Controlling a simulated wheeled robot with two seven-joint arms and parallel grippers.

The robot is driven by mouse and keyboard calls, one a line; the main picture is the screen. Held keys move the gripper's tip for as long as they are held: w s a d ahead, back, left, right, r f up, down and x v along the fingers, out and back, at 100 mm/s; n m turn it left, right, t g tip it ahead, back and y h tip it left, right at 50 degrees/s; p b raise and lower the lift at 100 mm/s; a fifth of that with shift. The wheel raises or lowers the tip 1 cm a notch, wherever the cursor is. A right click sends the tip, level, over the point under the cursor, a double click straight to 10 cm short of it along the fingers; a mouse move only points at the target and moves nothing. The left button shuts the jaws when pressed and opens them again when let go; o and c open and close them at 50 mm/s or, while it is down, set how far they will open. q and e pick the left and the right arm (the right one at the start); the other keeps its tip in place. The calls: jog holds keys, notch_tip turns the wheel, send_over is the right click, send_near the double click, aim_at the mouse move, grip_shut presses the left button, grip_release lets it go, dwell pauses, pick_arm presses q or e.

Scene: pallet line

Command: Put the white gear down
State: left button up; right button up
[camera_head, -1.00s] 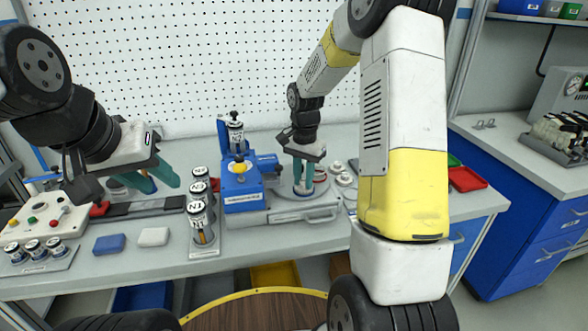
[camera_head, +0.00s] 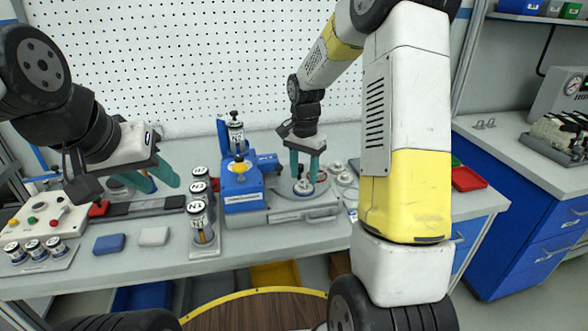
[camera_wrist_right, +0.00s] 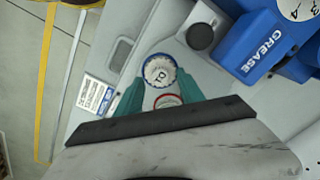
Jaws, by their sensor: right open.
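The white gear (camera_wrist_right: 159,71) is a small round toothed piece with a dark marking on its face. In the right wrist view it lies between the teal fingertips of my right gripper (camera_wrist_right: 158,90), with gaps beside it. In the head view my right gripper (camera_head: 305,172) is open, pointing down over the round plate of the station right of the blue grease machine. The gear (camera_head: 303,188) shows small and low between the fingers there. My left gripper (camera_head: 125,178) is open and empty above the left part of the bench.
The blue grease machine (camera_head: 241,187) stands just left of my right gripper. Several labelled cylinders (camera_head: 198,210) stand in a rack left of it. A red-rimmed round piece (camera_wrist_right: 168,101) lies close to the gear. Blue (camera_head: 109,243) and white (camera_head: 154,237) blocks lie at the front.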

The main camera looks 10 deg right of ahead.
aim_at(303, 182)
notch_tip(303, 182, up, 10)
jog(key=s+a+r+n+t+y, duration=0.1)
jog(key=s+r+n+t, duration=0.2)
jog(key=s, duration=0.9)
jog(key=s+a+r+n+t+y, duration=0.1)
jog(key=s+r+n+t, duration=0.2)
jog(key=s, duration=0.9)
notch_tip(303, 182, up, 2)
jog(key=n, duration=0.3)
jog(key=shift+r, duration=0.25)
jog(key=shift+c, duration=0.3)
